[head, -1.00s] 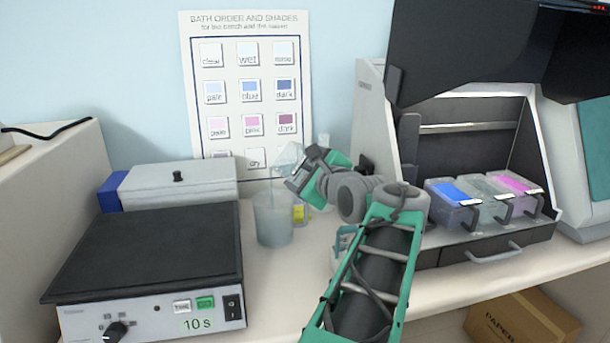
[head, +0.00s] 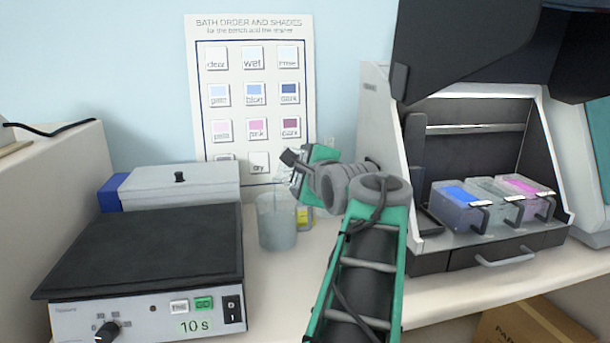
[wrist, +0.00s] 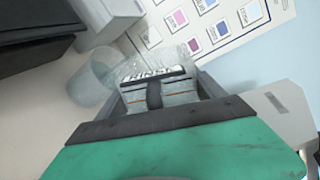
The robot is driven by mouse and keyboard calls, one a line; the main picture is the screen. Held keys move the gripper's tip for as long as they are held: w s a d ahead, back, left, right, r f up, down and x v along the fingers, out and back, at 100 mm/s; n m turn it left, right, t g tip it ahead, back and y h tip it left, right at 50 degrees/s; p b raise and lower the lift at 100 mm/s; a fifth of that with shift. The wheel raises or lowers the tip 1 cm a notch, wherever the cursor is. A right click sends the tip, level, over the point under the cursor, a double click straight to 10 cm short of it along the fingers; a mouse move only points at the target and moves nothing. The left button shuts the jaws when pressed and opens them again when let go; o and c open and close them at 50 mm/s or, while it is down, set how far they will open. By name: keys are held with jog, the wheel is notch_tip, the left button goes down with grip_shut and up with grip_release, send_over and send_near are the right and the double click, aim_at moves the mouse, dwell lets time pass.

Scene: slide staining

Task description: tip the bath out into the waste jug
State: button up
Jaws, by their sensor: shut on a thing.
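My gripper (head: 297,178) is shut on a clear bath (wrist: 190,57) with a dark-lettered label. In the wrist view the bath lies between the fingers, tilted. The waste jug (head: 277,228) is a clear beaker-like vessel holding cloudy grey-blue liquid. It stands on the bench, just left of and below my gripper. The jug also shows in the wrist view (wrist: 92,78), beside the bath. In the head view the bath is mostly hidden by my gripper, and I cannot tell how much liquid is in it.
A black-topped hotplate (head: 150,255) stands at the left, with a grey lidded box (head: 180,187) behind it. A yellow-labelled bottle (head: 305,218) is close behind the jug. On the right, an open-fronted cabinet (head: 425,215) holds blue, clear and pink baths (head: 462,197).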

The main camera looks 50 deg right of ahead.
jog(key=shift+w+a+f+n+h+b, duration=0.3)
jog(key=shift+a+n+b, duration=0.1)
jog(key=shift+n+b, duration=0.6)
jog(key=shift+s+d+r+m+p, duration=0.1)
jog(key=shift+s+r+m+p, duration=0.15)
jog(key=shift+p, duration=0.2)
jog(key=shift+f, duration=0.1)
jog(key=shift+s+d+r+m+p, duration=0.15)
jog(key=shift+d+r+m+p, duration=0.15)
jog(key=shift+m+p, duration=0.4)
jog(key=shift+s+d+r+m+y+p, duration=0.15)
jog(key=shift+m+y+p, duration=0.2)
jog(key=shift+p, duration=0.3)
